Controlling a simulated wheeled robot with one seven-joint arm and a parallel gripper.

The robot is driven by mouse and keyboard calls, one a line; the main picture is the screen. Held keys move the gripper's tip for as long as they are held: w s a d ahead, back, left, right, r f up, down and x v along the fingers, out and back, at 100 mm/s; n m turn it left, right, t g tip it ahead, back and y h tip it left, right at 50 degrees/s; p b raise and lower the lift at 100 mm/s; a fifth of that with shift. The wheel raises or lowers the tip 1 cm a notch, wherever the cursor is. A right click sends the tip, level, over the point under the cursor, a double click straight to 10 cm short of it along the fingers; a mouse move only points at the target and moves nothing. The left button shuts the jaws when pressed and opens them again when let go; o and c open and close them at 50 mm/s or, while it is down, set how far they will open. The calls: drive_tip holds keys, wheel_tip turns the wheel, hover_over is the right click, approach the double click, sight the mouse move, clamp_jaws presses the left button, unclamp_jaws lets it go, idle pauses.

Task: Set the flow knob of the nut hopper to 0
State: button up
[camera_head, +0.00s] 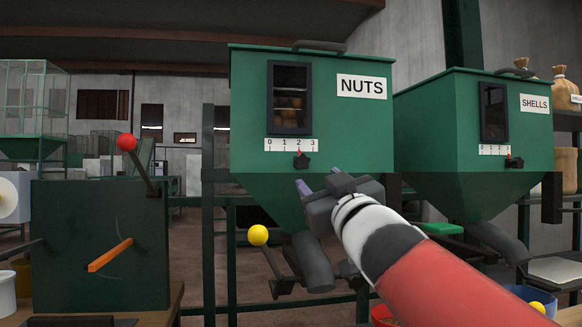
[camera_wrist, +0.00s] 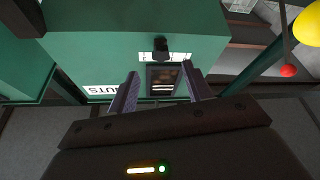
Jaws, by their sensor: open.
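The nut hopper (camera_head: 350,125) is a green box with a NUTS label. Its window is on the front. Below the window is a white scale (camera_head: 292,144) marked 0 to 3. The small black flow knob (camera_head: 302,160) sits just under the scale, with its tip close to the 2 mark. In the wrist view the knob (camera_wrist: 160,46) shows near the top, beyond the fingers. My gripper (camera_head: 318,182) is open and empty, a little below and right of the knob and apart from it. In the wrist view its fingers (camera_wrist: 162,84) frame the hopper window.
The shells hopper (camera_head: 450,125), with a similar knob (camera_head: 513,161), stands at right. A yellow-ball lever (camera_head: 258,235) is below the nut hopper at left. A green box (camera_head: 100,245) with a red-ball lever (camera_head: 126,142) and orange handle (camera_head: 110,254) stands further left.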

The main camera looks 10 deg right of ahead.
sight(304, 164)
drive_tip(key=x, duration=0.5)
drive_tip(key=p+x, duration=0.1)
drive_tip(key=x, duration=0.2)
drive_tip(key=shift+a+r, duration=0.1)
drive_tip(key=shift+r, duration=0.25)
clamp_jaws()
